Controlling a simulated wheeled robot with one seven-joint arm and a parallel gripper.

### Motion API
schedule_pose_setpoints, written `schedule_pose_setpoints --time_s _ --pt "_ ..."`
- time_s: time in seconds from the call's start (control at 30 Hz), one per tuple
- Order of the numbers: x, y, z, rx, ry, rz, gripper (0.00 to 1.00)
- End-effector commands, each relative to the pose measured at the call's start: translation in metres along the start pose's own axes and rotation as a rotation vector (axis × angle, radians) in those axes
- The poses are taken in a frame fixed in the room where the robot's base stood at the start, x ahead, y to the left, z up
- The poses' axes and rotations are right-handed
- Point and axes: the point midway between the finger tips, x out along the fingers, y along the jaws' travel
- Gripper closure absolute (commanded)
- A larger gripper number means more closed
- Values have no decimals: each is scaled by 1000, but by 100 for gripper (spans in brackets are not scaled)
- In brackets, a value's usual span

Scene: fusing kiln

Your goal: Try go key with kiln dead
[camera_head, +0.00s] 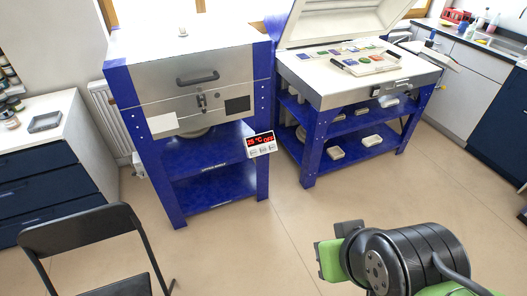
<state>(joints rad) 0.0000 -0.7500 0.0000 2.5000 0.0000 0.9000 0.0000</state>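The left kiln (190,85) is a steel box on a blue stand, with its front closed, a dark handle (198,78) and a latch (202,102). A small white controller (261,145) is at its right front leg. The controller's red display is lit and seems to read 25 °C plus more characters too small to make out. Several small keys (263,151) sit below the display; their labels are not legible. Part of my arm, black and green, is at the lower right, well apart from the controller. I cannot make out any gripper fingers there.
The right kiln (345,95) has its lid raised, with coloured pieces (350,55) inside. A black folding chair (90,245) stands at the lower left. Counters line the left and right. The floor (235,250) before the left kiln is clear.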

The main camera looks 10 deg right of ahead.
Motion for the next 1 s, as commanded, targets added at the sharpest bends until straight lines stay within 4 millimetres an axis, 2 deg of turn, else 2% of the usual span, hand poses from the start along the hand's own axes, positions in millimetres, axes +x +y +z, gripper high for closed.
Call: schedule_pose_setpoints --time_s 0.03,0.17,0.2,1.0 --pt "0 0 0 0 0 0 78" --pt "0 0 0 0 0 0 98" --pt "0 0 0 0 0 0 100" --pt "0 0 0 0 0 0 100"
